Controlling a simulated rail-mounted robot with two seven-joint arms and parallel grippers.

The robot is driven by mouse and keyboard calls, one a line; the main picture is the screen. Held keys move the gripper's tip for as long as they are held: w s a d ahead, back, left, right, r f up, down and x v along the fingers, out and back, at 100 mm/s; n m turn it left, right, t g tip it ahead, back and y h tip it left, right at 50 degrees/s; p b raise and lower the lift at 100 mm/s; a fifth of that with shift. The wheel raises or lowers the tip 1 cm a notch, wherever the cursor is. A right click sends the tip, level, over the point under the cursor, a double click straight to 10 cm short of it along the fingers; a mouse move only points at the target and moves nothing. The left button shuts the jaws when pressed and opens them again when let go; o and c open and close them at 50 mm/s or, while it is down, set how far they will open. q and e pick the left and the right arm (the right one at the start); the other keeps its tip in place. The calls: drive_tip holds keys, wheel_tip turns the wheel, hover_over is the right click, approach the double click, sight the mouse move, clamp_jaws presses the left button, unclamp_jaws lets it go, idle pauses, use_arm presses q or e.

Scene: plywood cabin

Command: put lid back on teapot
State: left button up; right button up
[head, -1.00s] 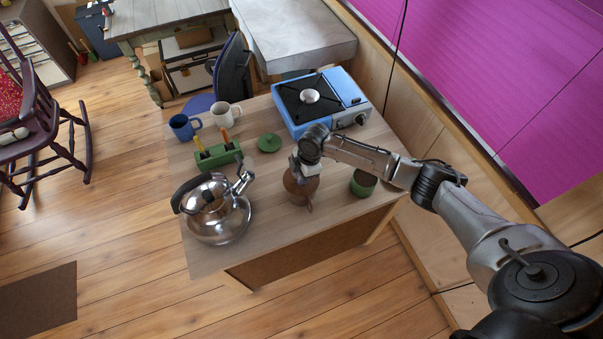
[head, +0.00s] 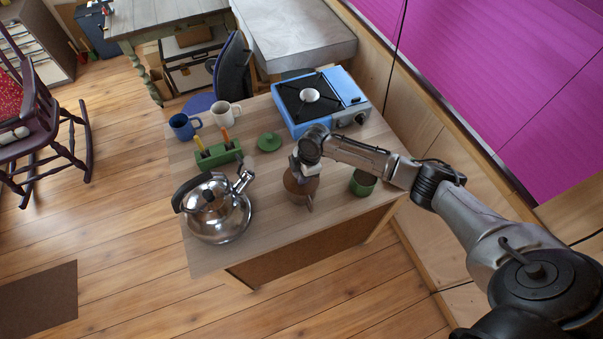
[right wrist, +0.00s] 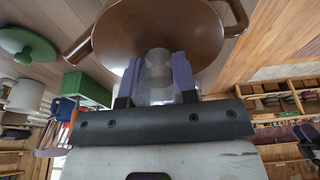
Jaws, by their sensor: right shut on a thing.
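The brown teapot (head: 297,196) stands on the wooden table, partly hidden under my right gripper (head: 303,176). In the right wrist view, its round brown body (right wrist: 205,42) has the spout at left and the handle at right. My right gripper (right wrist: 158,82) is shut on the pale knob of the teapot lid (right wrist: 158,60), between two purple finger pads. The lid is at the top of the teapot; I cannot tell whether it is fully seated. My left gripper is not in view.
A green lid (head: 268,142) lies behind the teapot, and a green pot (head: 362,182) stands to its right. A steel kettle (head: 218,215), a green holder (head: 218,155), two mugs (head: 185,127) and a blue stove (head: 345,90) share the table (head: 262,240).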

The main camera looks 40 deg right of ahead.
drive_tip(key=o, duration=1.4)
drive_tip(key=shift+a+p+v, duration=0.25)
drive_tip(key=shift+p+v, duration=0.8)
drive_tip(key=shift+p, duration=0.05)
drive_tip(key=shift+a+p+v, duration=0.2)
drive_tip(key=shift+p+v, duration=0.55)
drive_tip(key=shift+v, duration=0.05)
drive_tip(key=shift+a+p+v, duration=0.15)
drive_tip(key=shift+p+v, duration=0.65)
drive_tip(key=shift+v, duration=0.05)
drive_tip(key=shift+a+p+v, duration=0.2)
drive_tip(key=shift+p+v, duration=0.55)
drive_tip(key=shift+v, duration=0.05)
drive_tip(key=shift+w+r, duration=0.15)
drive_tip(key=shift+w, duration=0.1)
